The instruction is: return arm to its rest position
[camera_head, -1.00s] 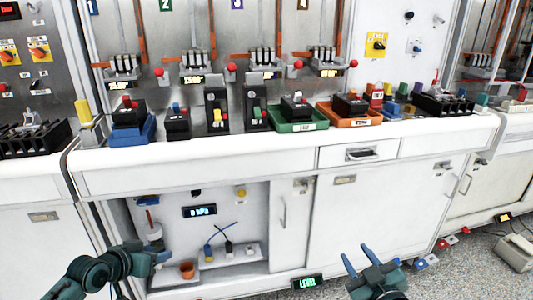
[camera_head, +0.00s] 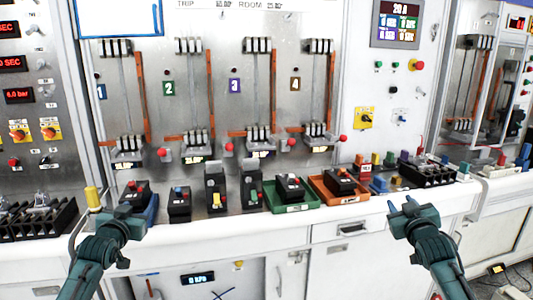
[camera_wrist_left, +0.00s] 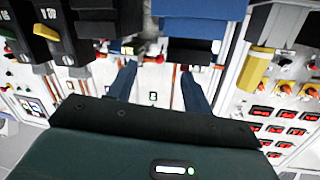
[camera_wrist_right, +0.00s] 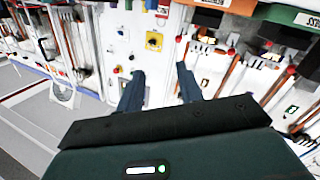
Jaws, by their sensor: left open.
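My left gripper (camera_head: 137,207) is raised at the lower left of the head view, by the front edge of the bench near a blue block with a black breaker (camera_head: 137,192). In the left wrist view its two blue fingers (camera_wrist_left: 158,88) stand apart with nothing between them. My right gripper (camera_head: 402,206) is raised at the lower right of the head view, in front of the bench edge. In the right wrist view its fingers (camera_wrist_right: 160,85) stand apart and empty.
Black breakers stand along the white bench (camera_head: 260,235), some in a green tray (camera_head: 290,207) and an orange tray (camera_head: 338,196). A yellow post (camera_head: 93,197) stands left of my left gripper. Numbered switch panels rise behind.

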